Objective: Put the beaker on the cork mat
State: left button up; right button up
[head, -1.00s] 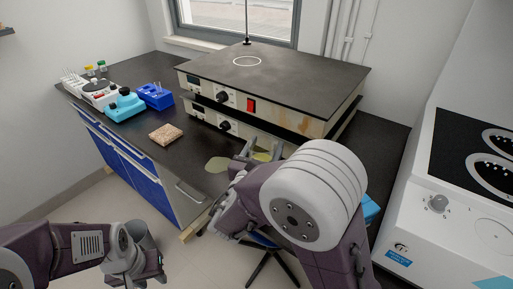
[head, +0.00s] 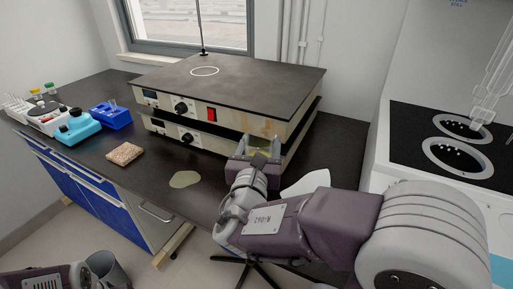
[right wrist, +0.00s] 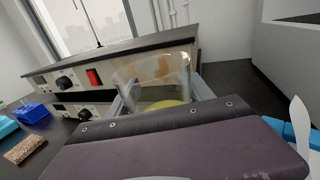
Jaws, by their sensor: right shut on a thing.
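The clear glass beaker (right wrist: 152,72) with yellow liquid in its bottom stands upright between the fingers of my right gripper in the right wrist view. In the head view my right gripper (head: 258,150) is shut on it in front of the hot-plate units, and the beaker is mostly hidden. I cannot tell whether its base touches the counter. The cork mat (head: 125,153) is a small speckled brown square lying bare on the counter, left of the gripper; it also shows in the right wrist view (right wrist: 25,150). Only parts of my left arm show, not its gripper.
The stacked hot-plate units (head: 226,90) stand behind the gripper. A flat yellowish patch (head: 185,179) lies on the dark counter between mat and gripper. A blue rack (head: 110,116) and a teal device (head: 78,127) stand behind the mat. A white stove-like unit (head: 440,150) is at right.

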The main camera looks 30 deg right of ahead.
aim_at(124, 152)
jog(key=i+j+u, duration=0.6)
jog(key=i, duration=0.25)
jog(key=j, duration=0.1)
